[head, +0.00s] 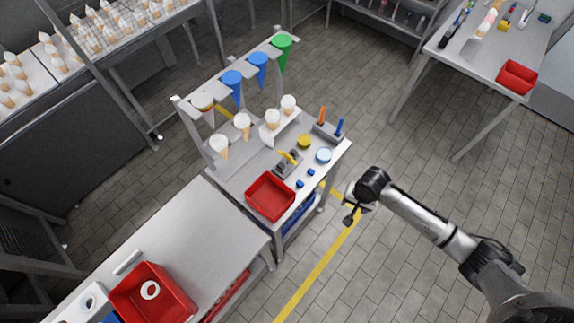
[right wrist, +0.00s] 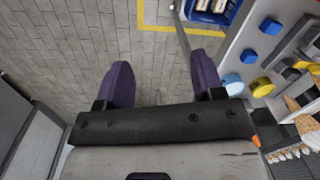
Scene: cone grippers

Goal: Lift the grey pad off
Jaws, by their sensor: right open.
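My right gripper (head: 352,206) hangs over the floor to the right of the small work table, clear of everything on it. In the right wrist view its two purple fingers (right wrist: 163,78) are spread wide with nothing between them. A small grey fixture (head: 281,172) with a yellow and black piece (head: 289,157) on it stands mid-table behind the red tray; I cannot tell which part of it, if any, is the grey pad. My left gripper is not in view.
The table (head: 232,182) also carries a red tray (head: 270,196), a yellow disc (head: 305,141), a light blue disc (head: 324,156) and small blue cubes (right wrist: 270,26). Cones (head: 272,120) stand behind, under a rack with hanging coloured cones (head: 283,52). The floor between table and arm is free.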

